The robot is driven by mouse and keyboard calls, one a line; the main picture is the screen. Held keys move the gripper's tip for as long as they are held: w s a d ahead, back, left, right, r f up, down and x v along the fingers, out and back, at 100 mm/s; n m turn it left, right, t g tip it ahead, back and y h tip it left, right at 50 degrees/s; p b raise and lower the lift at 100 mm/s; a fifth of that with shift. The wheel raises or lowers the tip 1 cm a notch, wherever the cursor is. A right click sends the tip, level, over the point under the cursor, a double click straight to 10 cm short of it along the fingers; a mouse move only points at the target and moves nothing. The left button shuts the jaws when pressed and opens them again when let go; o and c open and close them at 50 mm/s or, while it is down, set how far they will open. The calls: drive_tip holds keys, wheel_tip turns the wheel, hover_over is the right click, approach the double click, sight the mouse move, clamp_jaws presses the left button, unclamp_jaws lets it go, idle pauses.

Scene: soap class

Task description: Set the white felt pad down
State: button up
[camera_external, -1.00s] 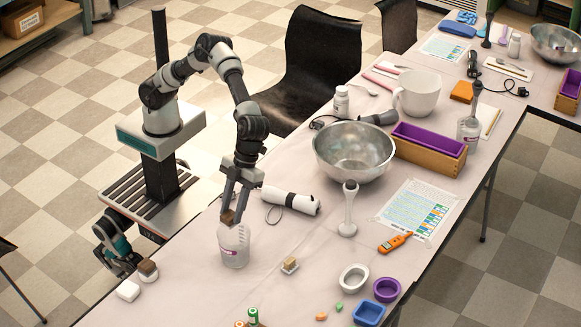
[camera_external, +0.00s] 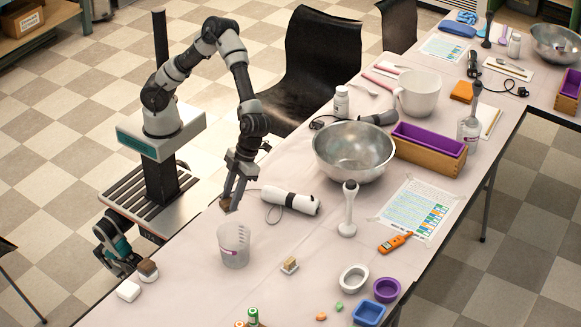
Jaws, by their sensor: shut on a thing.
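My gripper (camera_external: 228,200) is shut on a small brown block (camera_external: 226,204), held in the air just above and behind the clear beaker (camera_external: 234,248). I see only a brown face of the block. No white felt shows on it, and I cannot tell whether it is part of the felt pad. A plain white block (camera_external: 128,291) lies at the table's left edge. Next to it is a brown-topped block with a pale lower part (camera_external: 148,270). A tan block on a white base (camera_external: 289,265) stands right of the beaker.
Small dishes (camera_external: 369,312) stand at the front right. The table (camera_external: 190,262) is bare left of the beaker.

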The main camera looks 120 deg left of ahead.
wheel_tip(320, 180, down, 8)
drive_tip(key=shift+r+b, duration=0.1)
drive_tip(key=shift+b, duration=0.8)
drive_tip(key=shift+f, duration=0.25)
drive_tip(key=o, duration=1)
drive_tip(key=shift+o, duration=0.2)
drive_tip(key=shift+r, duration=0.1)
